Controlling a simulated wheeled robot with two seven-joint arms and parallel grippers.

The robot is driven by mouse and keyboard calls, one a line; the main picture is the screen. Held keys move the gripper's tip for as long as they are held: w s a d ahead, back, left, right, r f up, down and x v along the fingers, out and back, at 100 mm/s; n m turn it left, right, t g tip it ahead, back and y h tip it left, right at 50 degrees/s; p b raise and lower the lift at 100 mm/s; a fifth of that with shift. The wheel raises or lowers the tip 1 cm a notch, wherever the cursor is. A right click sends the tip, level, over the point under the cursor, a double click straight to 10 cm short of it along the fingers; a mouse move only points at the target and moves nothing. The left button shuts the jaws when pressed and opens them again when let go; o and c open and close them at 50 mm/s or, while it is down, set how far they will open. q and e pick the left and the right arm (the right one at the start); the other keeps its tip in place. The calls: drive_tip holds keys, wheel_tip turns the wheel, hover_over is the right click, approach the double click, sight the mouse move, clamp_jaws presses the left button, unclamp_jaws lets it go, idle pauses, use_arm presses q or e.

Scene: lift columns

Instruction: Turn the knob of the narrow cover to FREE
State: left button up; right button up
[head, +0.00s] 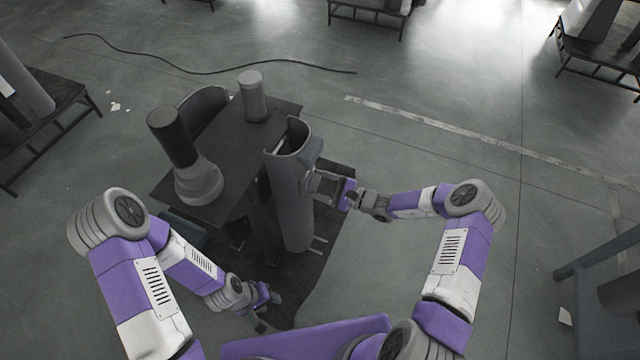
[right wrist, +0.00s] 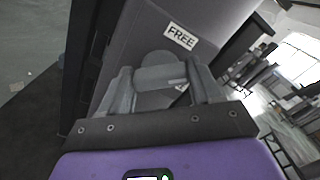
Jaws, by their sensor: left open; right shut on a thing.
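The narrow cover (head: 288,205) is a tall, grey, curved shell standing upright at the right side of the dark lift stand. My right gripper (head: 314,184) is at its right side. In the right wrist view the gripper's two fingers are shut on the grey knob (right wrist: 160,76), one on each side of its bar. A white FREE label (right wrist: 180,35) is on the cover above the knob. A second label, just right of the bar, is mostly hidden. My left gripper (head: 270,311) is open and empty, low in front of the stand.
The stand's dark top (head: 235,140) carries a black-and-grey column (head: 178,150) and a short grey cylinder (head: 252,97). Another curved grey shell (head: 205,100) is at its back left. A cable (head: 200,72) lies on the floor behind. The floor to the right is mostly clear.

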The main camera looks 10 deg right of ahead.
drive_tip(key=shift+f+n, duration=0.15)
drive_tip(key=shift+n, duration=4.75)
drive_tip(key=o, duration=1.1)
drive_tip(key=shift+c, duration=0.2)
drive_tip(key=shift+s, duration=0.1)
drive_tip(key=p+v, duration=0.1)
drive_tip(key=v, duration=0.6)
drive_tip(key=shift+d+p, duration=0.2)
drive_tip(key=shift+p, duration=0.15)
drive_tip(key=shift+s, duration=0.1)
